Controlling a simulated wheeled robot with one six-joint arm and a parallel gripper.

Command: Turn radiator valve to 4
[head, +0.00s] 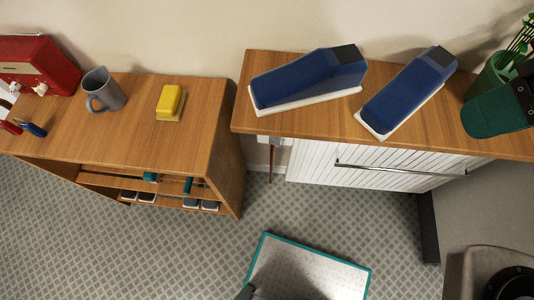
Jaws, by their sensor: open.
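The radiator (375,163) is a white, slatted panel under the right-hand wooden shelf, with a thin dark bar across its front. At its left end, just under the shelf edge, a small pale fitting (273,141) sits above a reddish-brown pipe (271,167); it may be the valve. It is tiny and partly hidden by the shelf, so no dial number or pointer can be read. My gripper is not in view, and nothing is seen touching the fitting.
Two blue wedge-shaped objects (310,77) (408,90) and a green pot (493,77) stand on the right shelf (243,105). A left cabinet (226,140) holds a mug (103,91) and yellow block (171,100). A teal-rimmed tray (365,284) lies on the floor.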

